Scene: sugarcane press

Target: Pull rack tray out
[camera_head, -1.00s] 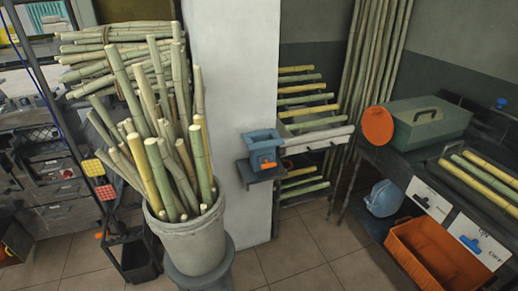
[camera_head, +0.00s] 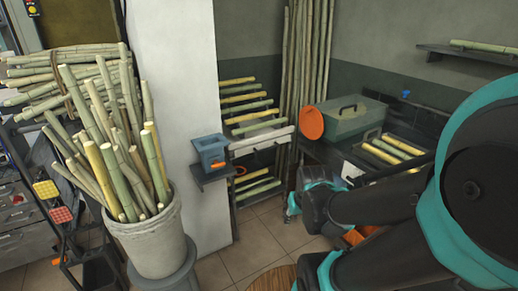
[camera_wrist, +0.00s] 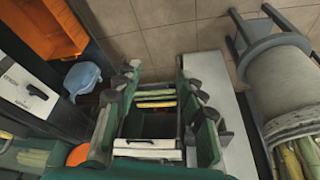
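The rack (camera_head: 233,190) stands in the corner beside the white pillar, with yellow and green cane sticks on its levels. The rack tray (camera_head: 262,140) has a pale front and sits at mid-height among the levels. In the wrist view its pale front (camera_wrist: 150,148) lies between the finger bases, with a dark interior beyond. My gripper (camera_wrist: 157,75) is open, its green fingers spread on either side of the tray. In the head view my gripper (camera_head: 308,190) is to the right of the rack, partly hidden by my arm. I cannot tell whether it touches the tray.
A small blue press (camera_head: 210,152) sits on the pillar's shelf. A bucket of cane (camera_head: 150,240) stands at left. A bench with a green toolbox (camera_head: 350,118) and an orange disc (camera_head: 311,122) is at right. An orange crate (camera_wrist: 45,35) and blue helmet (camera_wrist: 82,78) show in the wrist view.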

